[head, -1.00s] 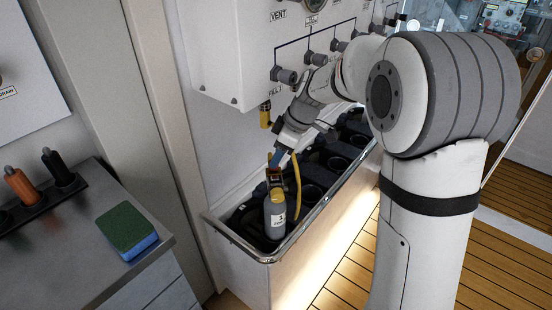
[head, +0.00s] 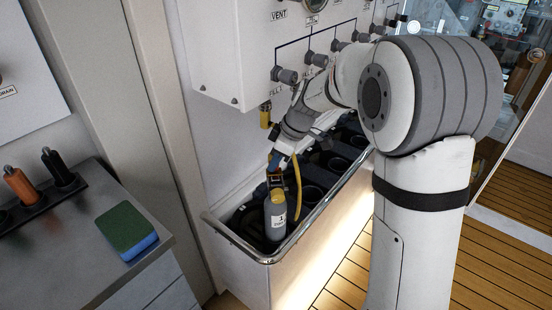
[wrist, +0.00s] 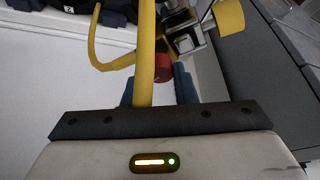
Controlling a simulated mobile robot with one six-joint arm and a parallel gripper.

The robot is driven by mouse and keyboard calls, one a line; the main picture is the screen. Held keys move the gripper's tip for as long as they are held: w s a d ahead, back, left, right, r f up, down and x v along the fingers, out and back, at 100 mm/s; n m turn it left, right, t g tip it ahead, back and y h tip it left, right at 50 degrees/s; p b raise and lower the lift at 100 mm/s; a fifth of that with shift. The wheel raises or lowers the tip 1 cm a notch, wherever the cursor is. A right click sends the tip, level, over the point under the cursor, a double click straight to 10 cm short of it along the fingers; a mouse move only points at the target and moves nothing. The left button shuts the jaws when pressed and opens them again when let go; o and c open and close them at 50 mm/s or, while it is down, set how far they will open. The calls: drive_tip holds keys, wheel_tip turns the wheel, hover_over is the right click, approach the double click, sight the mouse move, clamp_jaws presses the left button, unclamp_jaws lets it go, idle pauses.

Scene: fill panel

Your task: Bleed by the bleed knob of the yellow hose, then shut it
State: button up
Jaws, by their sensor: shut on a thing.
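The yellow hose (head: 298,187) runs from the top of the grey bottle (head: 276,218) labelled 1, which stands upright in the rack. In the wrist view the hose (wrist: 146,50) crosses in front of the fingers and hides part of them. A red knob (wrist: 163,68) sits between my blue fingertips, beside a metal fitting (wrist: 186,40); I take it to be the bleed knob. My gripper (head: 277,163) is at the top of the bottle and is shut on this knob (wrist: 158,85). The knob's marking and exact turn cannot be seen.
The white fill panel (head: 235,55) with several grey knobs hangs above the rack. A metal rail (head: 240,247) edges the rack, which has several dark empty-looking places. A grey counter (head: 75,235) at left carries a green and blue sponge (head: 127,230) and a dark holder with handles.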

drive_tip(key=shift+c, duration=0.6)
drive_tip(key=shift+m+t+b, duration=0.3)
drive_tip(key=shift+m+b, duration=0.1)
drive_tip(key=shift+m, duration=0.3)
drive_tip(key=shift+m+t+h, duration=0.3)
drive_tip(key=shift+m+t, duration=0.2)
drive_tip(key=shift+m, duration=1)
drive_tip(key=o, duration=1)
drive_tip(key=p+v, duration=0.1)
drive_tip(key=v, duration=0.7)
